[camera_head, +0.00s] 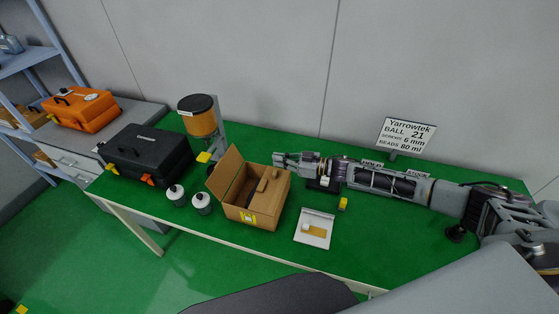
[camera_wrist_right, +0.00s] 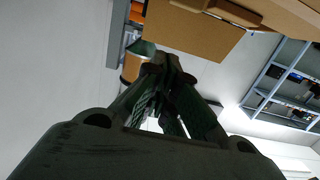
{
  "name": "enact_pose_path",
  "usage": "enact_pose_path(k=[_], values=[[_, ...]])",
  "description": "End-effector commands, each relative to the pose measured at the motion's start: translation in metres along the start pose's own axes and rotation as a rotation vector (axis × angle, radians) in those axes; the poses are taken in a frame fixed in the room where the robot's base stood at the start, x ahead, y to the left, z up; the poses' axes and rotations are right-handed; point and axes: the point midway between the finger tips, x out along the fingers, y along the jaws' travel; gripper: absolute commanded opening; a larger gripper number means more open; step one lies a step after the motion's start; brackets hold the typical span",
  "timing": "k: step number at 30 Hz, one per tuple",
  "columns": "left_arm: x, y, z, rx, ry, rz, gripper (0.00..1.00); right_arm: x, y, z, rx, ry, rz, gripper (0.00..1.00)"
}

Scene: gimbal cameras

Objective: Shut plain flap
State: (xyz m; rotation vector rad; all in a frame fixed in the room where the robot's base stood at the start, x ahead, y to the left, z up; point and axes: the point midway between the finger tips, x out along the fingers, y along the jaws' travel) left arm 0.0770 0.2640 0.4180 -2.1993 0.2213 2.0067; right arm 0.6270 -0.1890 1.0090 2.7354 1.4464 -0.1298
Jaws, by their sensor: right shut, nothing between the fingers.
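An open cardboard box (camera_head: 233,212) stands on the green table, with a yellow label on its front. Its plain flap (camera_head: 227,172) stands up, tilted outward, on the box's left side. Something brown, perhaps another flap or contents, shows inside the box. My right gripper (camera_head: 277,160) is shut and empty, behind and above the box's right rear corner, apart from the raised flap. In the right wrist view my fingertips (camera_wrist_right: 172,62) are together, and a plain cardboard panel (camera_wrist_right: 195,32) shows beyond them at the top. My left gripper is not in view.
A black case (camera_head: 146,155) is further left. A white card (camera_head: 314,228) lies right of the box, and a sign (camera_head: 406,135) stands behind my right arm.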

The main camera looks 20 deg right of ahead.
Motion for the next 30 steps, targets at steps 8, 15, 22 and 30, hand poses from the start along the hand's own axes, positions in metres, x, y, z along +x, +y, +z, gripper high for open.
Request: enact_pose_path(k=[8, 15, 22, 30], values=[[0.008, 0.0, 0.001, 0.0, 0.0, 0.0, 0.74, -0.029, 0.001, 0.0, 0.0, -0.004, 0.003, 0.0], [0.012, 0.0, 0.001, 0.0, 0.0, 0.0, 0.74, -0.05, 0.001, -0.004, -0.001, -0.004, 0.002, 0.0], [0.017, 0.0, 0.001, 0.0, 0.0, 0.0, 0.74, -0.071, 0.001, -0.007, -0.001, -0.004, 0.002, 0.0], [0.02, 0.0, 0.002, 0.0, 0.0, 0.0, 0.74, -0.091, 0.001, -0.01, 0.0, -0.004, 0.002, 0.0]])
